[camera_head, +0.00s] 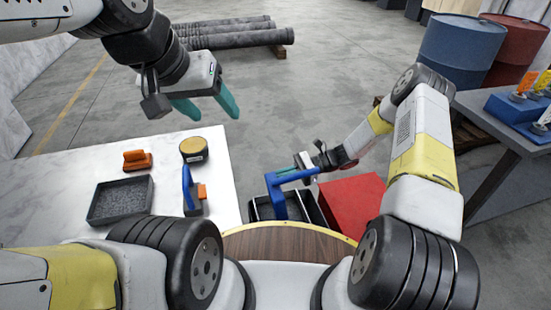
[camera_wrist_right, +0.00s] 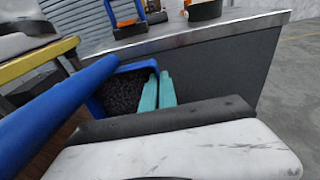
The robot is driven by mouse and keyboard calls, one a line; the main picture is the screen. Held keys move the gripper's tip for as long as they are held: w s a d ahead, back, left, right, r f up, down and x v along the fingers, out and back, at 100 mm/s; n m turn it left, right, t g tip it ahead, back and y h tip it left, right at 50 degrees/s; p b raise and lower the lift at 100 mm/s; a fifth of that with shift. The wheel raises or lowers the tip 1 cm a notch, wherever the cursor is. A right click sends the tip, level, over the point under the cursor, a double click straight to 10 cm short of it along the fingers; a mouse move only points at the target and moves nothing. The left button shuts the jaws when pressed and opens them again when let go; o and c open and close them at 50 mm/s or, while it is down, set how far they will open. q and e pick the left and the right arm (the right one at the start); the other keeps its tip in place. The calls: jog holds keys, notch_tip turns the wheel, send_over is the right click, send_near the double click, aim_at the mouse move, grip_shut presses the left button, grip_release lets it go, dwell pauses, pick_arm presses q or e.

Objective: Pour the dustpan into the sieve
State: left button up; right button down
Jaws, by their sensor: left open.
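The blue dustpan (camera_head: 275,188), as I take it, is at the front edge of my base in the head view. In the right wrist view, its blue bar (camera_wrist_right: 55,110) runs beside a blue-rimmed pan (camera_wrist_right: 96,105) holding dark granules. My left gripper (camera_head: 205,108) is open and empty above the table's far edge.
On the white table (camera_head: 60,195) are an orange-handled tool (camera_head: 137,160), a yellow-topped can (camera_head: 193,150) and a blue and orange tool (camera_head: 190,190). A red box (camera_head: 350,203) is beside a black crate (camera_head: 312,208). Barrels (camera_head: 460,50) stand back right.

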jog(key=d+y, duration=0.1)
jog(key=d+g+y, duration=0.1)
jog(key=y, duration=0.1)
jog(key=w+d+y, duration=0.1)
jog(key=y, duration=0.1)
jog(key=shift+d+f+g, duration=0.2)
jog(key=shift+d+g, duration=0.05)
jog(key=shift+g, duration=0.15)
dwell(0.5)
dwell(1.1)
jog(key=shift+r+t+h, duration=0.4)
jog(key=shift+t+h, duration=0.05)
jog(key=shift+h, duration=0.8)
jog(key=shift+r+t+h, duration=0.4)
jog(key=shift+r+h, duration=0.05)
jog(key=shift+h, duration=0.75)
jog(key=shift+r+t+h, duration=0.4)
jog(key=shift+t+h, duration=0.05)
jog(key=shift+h, duration=0.8)
